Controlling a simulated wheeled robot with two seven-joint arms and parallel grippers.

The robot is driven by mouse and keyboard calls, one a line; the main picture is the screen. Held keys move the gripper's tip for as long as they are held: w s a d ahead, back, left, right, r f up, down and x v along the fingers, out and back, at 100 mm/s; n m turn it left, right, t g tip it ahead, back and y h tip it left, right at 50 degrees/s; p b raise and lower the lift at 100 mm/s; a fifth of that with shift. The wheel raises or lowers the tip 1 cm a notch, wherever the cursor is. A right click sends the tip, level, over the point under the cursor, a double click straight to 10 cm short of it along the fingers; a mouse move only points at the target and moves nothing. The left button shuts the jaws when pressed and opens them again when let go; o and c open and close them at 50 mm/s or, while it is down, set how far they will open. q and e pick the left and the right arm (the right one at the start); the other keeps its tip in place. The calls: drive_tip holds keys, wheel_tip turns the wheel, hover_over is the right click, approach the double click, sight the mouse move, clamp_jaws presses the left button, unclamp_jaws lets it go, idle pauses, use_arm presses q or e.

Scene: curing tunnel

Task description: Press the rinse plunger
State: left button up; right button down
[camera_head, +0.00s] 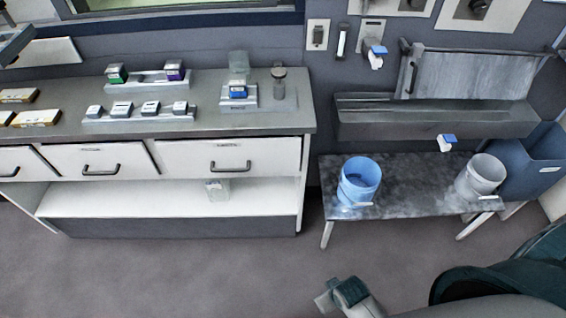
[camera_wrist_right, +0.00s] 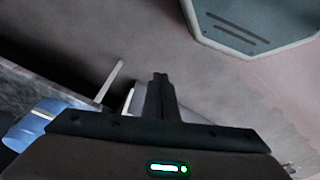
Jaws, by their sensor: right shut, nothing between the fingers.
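No plunger is labelled clearly. A small upright grey post with a dark cap (camera_head: 279,78) stands on a pale plate at the right end of the counter and may be the rinse plunger; I cannot be sure. Blue-topped white fittings are on the wall (camera_head: 376,56) and below the trough (camera_head: 446,142). My right gripper (camera_head: 325,298) is low over the floor in front of the bench, far from the counter. In the right wrist view its fingers (camera_wrist_right: 160,78) are together and empty. My left gripper is not in view.
A blue bucket (camera_head: 360,180) and a grey bucket (camera_head: 483,175) stand on the low bench (camera_head: 415,190) under a grey trough (camera_head: 435,118). A blue bin (camera_head: 535,165) is at the right. Small blocks sit on counter racks (camera_head: 140,115). The floor (camera_head: 180,275) before the drawers is clear.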

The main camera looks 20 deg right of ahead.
drive_tip(key=w+a+r+m+t+h, duration=0.1)
drive_tip(key=w+r+t, duration=0.3)
drive_tip(key=w+r, duration=0.8)
drive_tip(key=w+a+r+m+t+h, duration=0.1)
drive_tip(key=w+r+t, duration=0.3)
drive_tip(key=w+r, duration=0.9)
drive_tip(key=w+a+r+m+t+h, duration=0.1)
drive_tip(key=w+r, duration=1.2)
drive_tip(key=r, duration=1.6)
drive_tip(key=m+t+h, duration=0.1)
drive_tip(key=m+t, duration=0.1)
drive_tip(key=shift+w+r+t, duration=0.25)
drive_tip(key=shift+r+t, duration=0.1)
drive_tip(key=shift+t, duration=0.05)
drive_tip(key=p, duration=0.3)
hover_over(279, 73)
drive_tip(key=s, duration=0.2)
wheel_tip(279, 73, down, 2)
drive_tip(key=shift+s+a+f+p, duration=0.1)
drive_tip(key=shift+a+f+p, duration=0.15)
drive_tip(key=shift+f, duration=0.9)
drive_tip(key=shift+s+a+f+p, duration=0.15)
drive_tip(key=shift+f+p, duration=0.1)
drive_tip(key=shift+f, duration=0.85)
drive_tip(key=shift+w+f, duration=0.1)
